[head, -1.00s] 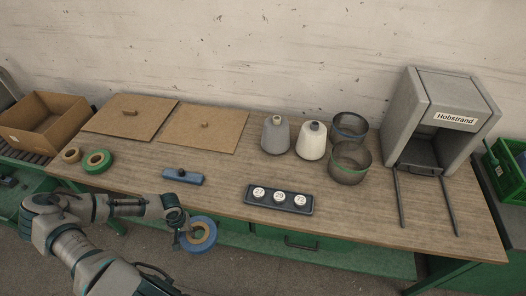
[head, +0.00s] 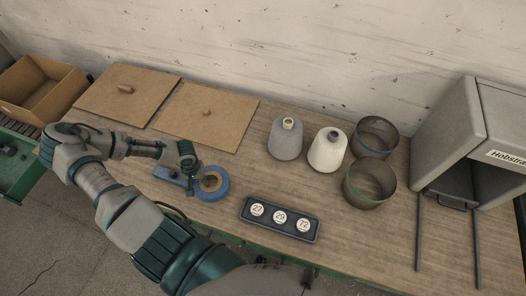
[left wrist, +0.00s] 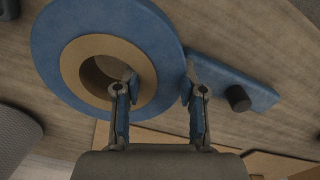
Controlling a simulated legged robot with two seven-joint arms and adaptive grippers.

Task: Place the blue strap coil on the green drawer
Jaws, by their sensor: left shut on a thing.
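The blue strap coil (head: 221,188), a blue ring with a tan core, is held by my left gripper (head: 192,172) over the front part of the table. In the left wrist view the coil (left wrist: 164,38) fills the upper left; one finger of the gripper (left wrist: 158,105) is at its core hole and the other at its outer edge. Whether the coil touches the table is unclear. A green strip (head: 337,281) shows below the table's front edge; I cannot tell a drawer in it now. My right gripper is out of view.
A blue block (head: 165,174) with a dark knob, also in the left wrist view (left wrist: 232,84), lies close beside the coil. A dark numbered tray (head: 281,220) lies to the right. Cones, mesh cups and a grey housing (head: 447,125) stand farther right.

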